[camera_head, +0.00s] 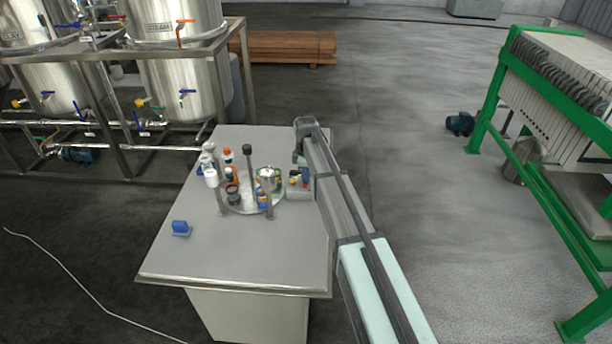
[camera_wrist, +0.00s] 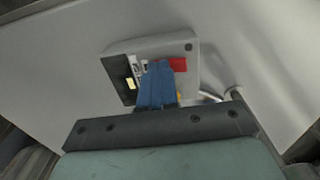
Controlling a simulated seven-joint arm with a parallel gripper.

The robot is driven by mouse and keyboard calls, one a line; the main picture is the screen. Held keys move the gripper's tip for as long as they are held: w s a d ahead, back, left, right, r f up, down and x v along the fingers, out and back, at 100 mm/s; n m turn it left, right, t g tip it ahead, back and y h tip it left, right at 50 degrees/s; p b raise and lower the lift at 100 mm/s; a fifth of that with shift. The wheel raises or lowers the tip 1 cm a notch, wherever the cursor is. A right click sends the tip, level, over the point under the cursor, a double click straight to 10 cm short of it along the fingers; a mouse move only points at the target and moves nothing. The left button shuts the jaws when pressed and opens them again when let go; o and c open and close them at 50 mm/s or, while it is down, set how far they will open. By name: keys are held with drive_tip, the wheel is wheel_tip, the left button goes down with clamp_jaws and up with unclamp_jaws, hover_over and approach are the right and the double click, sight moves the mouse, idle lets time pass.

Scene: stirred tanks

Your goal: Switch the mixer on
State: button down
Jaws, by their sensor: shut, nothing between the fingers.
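A small pale grey control box (camera_head: 297,193) stands on the table at the right edge of the round plate. In the wrist view the box (camera_wrist: 165,45) shows a red switch or button (camera_wrist: 180,64) and a dark panel with a small lit yellow patch (camera_wrist: 130,84). My gripper (camera_wrist: 157,64) has its blue fingers shut together, with nothing between them. The fingertips are over the box's face, just left of the red part; whether they touch it I cannot tell. The fingers hide the middle of the box. My gripper also shows in the head view (camera_head: 305,182), above the box.
The round plate (camera_head: 240,207) carries posts, several small bottles and a metal vessel (camera_head: 267,177). A blue object (camera_head: 181,228) sits at the table's left. The table's front (camera_head: 235,262) is clear. Steel tanks (camera_head: 180,85) stand behind left; a green-framed machine (camera_head: 545,190) stands right.

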drive_tip(key=shift+s+f, duration=0.15)
drive_tip(key=shift+s, duration=0.75)
drive_tip(key=shift+r, duration=0.2)
wheel_tip(320, 180, up, 14)
idle(0.5)
drive_tip(key=shift+f, duration=0.1)
